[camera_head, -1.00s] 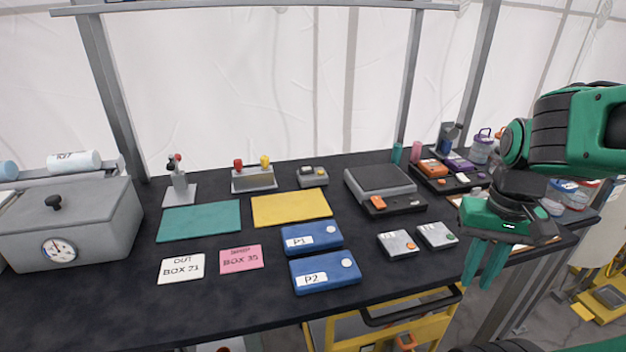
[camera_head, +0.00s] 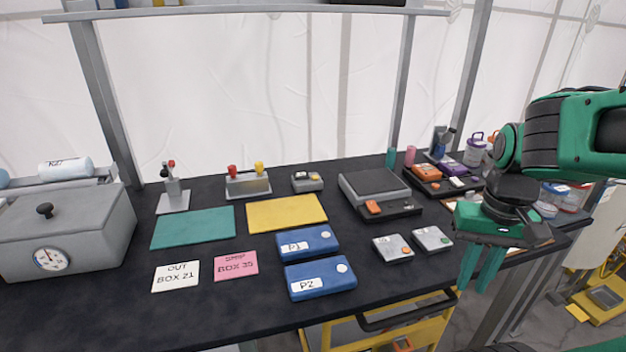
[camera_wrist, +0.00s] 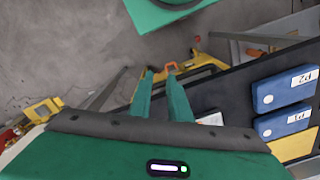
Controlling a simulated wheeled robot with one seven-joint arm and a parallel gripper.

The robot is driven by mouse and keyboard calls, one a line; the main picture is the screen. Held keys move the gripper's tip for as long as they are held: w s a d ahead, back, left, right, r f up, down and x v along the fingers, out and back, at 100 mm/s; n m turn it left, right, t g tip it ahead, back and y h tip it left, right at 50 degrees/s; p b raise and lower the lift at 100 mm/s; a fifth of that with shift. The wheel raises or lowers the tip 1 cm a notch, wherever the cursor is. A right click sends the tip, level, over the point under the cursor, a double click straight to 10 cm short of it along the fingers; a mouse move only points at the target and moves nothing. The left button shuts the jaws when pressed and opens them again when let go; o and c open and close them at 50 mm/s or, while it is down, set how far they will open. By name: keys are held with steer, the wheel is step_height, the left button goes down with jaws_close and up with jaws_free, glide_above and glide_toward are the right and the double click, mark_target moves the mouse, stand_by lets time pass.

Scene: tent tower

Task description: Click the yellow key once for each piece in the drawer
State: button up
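A small grey box (camera_head: 307,182) at the back middle of the table has a dark key and a small yellow patch that looks like a key. The yellow drawer (camera_head: 443,325) under the front edge has a black handle; only part of its inside shows. An orange piece (camera_head: 402,344) shows there, at the picture's bottom edge. The drawer also shows in the wrist view (camera_wrist: 205,61), with something orange near it. My gripper (camera_head: 480,286) hangs beyond the table's front right, right of the drawer, fingers slightly apart and empty. It is far from the grey box.
A grey stand with red and yellow knobs (camera_head: 247,185) is left of the box; a yellow mat (camera_head: 286,213) lies in front. Blue boxes P1 (camera_head: 307,242) and P2 (camera_head: 320,278), a scale (camera_head: 373,187) and two small grey boxes (camera_head: 393,248) crowd the middle and right.

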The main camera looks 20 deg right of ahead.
steer(key=shift+c, duration=0.3)
jaws_close()
stand_by(1.5)
